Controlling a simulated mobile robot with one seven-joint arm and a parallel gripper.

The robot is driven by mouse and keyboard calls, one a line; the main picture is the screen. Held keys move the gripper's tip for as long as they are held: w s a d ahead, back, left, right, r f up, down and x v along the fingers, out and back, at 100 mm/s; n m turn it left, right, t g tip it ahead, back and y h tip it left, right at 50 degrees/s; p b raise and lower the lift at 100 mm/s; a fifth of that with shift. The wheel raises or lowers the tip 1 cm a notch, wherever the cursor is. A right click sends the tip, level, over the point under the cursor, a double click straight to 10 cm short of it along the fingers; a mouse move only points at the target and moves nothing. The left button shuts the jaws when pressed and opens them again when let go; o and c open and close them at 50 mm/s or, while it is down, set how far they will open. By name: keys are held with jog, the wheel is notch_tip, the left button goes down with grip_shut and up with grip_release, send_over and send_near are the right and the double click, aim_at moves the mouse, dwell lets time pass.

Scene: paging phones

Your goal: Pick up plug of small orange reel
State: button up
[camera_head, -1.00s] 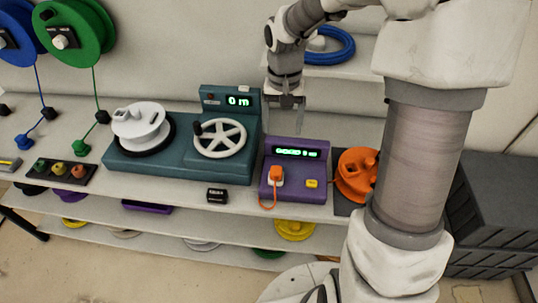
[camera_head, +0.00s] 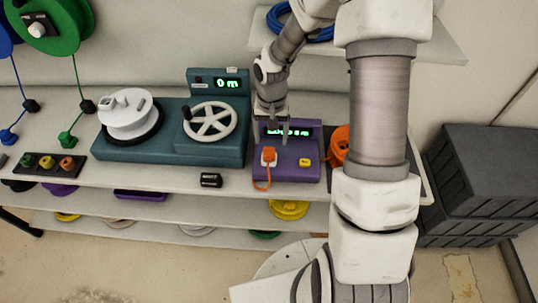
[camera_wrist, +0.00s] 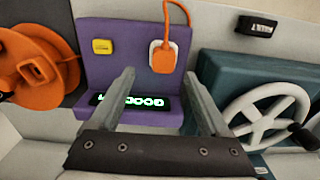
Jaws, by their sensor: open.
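The small orange reel (camera_head: 339,143) stands on the bench right of the purple tester, partly hidden by my arm; it also shows at the left of the wrist view (camera_wrist: 38,66). Its orange plug (camera_head: 269,155) sits on the purple tester (camera_head: 286,170) at the white socket, with an orange cord hanging from it. In the wrist view the plug (camera_wrist: 165,57) is beyond my fingertips, between them and toward the right finger. My gripper (camera_head: 273,134) is open and empty, above the back of the tester near its green display. The fingers appear apart from the plug.
A teal winding machine (camera_head: 215,148) with a white handwheel (camera_head: 210,122) and white reel (camera_head: 127,113) stands left of the tester. A small black box (camera_head: 210,180) lies at the bench front. Dark crates (camera_head: 480,180) stand at the right.

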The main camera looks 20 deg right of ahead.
aim_at(269, 151)
jog(key=shift+a+f, duration=0.15)
jog(key=shift+f, duration=1.2)
jog(key=shift+a+f, duration=0.15)
jog(key=shift+f, duration=1.15)
grip_shut()
